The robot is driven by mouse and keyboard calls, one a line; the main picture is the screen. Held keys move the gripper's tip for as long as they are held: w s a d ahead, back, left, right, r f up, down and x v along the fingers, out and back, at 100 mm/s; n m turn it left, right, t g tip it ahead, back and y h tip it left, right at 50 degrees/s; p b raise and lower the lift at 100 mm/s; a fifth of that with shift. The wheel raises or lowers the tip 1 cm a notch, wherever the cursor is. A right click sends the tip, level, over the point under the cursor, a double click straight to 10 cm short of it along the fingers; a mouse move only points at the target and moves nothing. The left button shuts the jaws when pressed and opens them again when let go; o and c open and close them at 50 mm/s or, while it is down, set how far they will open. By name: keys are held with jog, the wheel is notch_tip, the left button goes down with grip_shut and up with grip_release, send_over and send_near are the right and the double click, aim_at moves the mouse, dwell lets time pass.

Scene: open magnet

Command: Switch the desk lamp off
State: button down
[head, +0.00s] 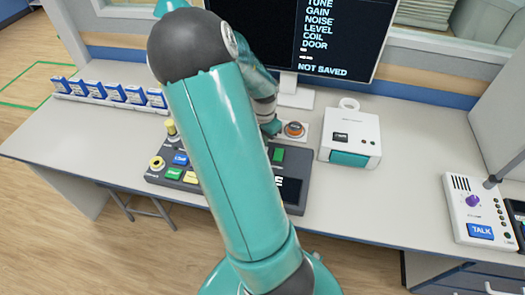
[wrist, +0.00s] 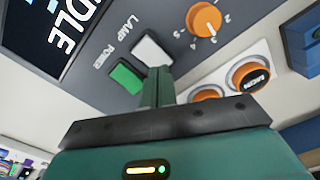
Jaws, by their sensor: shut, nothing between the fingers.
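A dark console (head: 295,198) lies on the desk, mostly behind my arm in the head view. In the wrist view its panel (wrist: 105,38) carries a white switch (wrist: 150,48) beside the word LAMP and a green switch (wrist: 127,77) beside the word POWER. My gripper (wrist: 160,72) is shut and empty, its fingertips just below the white switch and right of the green one in the picture. I cannot tell whether they touch the panel. The green switch also shows in the head view (head: 278,155). I make out no desk lamp in either view.
An orange numbered knob (wrist: 205,20) and round orange buttons (wrist: 248,74) sit near my gripper. A white box (head: 350,138) stands right of the console, and a monitor (head: 330,35) behind it. A talk unit (head: 480,208) is far right. Blue-and-white boxes (head: 110,92) line the left.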

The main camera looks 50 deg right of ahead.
jog(key=shift+r, duration=2.65)
